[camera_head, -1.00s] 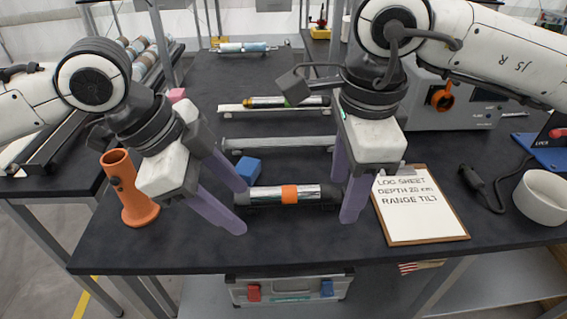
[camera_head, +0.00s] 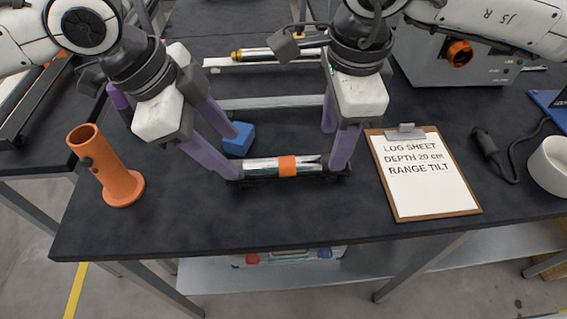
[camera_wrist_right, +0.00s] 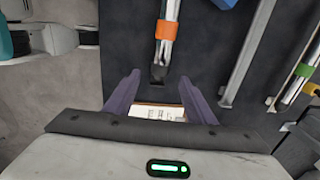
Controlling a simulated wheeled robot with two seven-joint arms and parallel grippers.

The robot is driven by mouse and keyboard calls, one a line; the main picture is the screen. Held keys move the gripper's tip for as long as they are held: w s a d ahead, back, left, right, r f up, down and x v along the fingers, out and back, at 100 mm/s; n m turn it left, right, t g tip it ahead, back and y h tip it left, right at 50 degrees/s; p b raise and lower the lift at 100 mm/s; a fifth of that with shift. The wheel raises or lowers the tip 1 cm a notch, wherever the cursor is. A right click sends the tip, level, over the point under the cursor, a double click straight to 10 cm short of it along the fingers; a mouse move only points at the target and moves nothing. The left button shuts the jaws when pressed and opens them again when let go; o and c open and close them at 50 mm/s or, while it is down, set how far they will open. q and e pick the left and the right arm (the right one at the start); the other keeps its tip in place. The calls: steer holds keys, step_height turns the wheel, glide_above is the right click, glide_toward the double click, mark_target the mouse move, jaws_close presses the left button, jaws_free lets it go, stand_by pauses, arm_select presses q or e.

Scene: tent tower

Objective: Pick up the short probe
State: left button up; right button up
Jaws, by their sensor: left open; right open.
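The short probe (camera_head: 259,169) is a silver cylinder with an orange band and dark ends, lying crosswise in low dark supports near the table's front. It also shows in the right wrist view (camera_wrist_right: 167,52), with its dark end just beyond the fingertips. My left gripper (camera_head: 231,152) is open at the probe's left end, with purple fingers. My right gripper (camera_head: 333,148) is open at its right end, and it also shows in the right wrist view (camera_wrist_right: 160,93). Neither is closed on the probe. Whether the fingers touch it I cannot tell.
A blue block (camera_head: 239,138) sits just behind the probe, near my left fingers. An orange tube stand (camera_head: 113,179) is at left, a clipboard (camera_head: 425,175) at right. A grey bar (camera_head: 270,102) and a longer probe (camera_head: 262,53) lie behind. The front strip of table is clear.

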mark_target(244, 164)
arm_select(q)
steer(key=x, duration=0.6)
steer(key=shift+d+f, duration=0.1)
steer(key=shift+f, duration=0.05)
arm_select(e)
steer(key=f, duration=0.6)
steer(key=shift+w+f, duration=0.15)
steer(key=shift+w, duration=0.25)
arm_select(q)
jaws_close()
arm_select(e)
jaws_close()
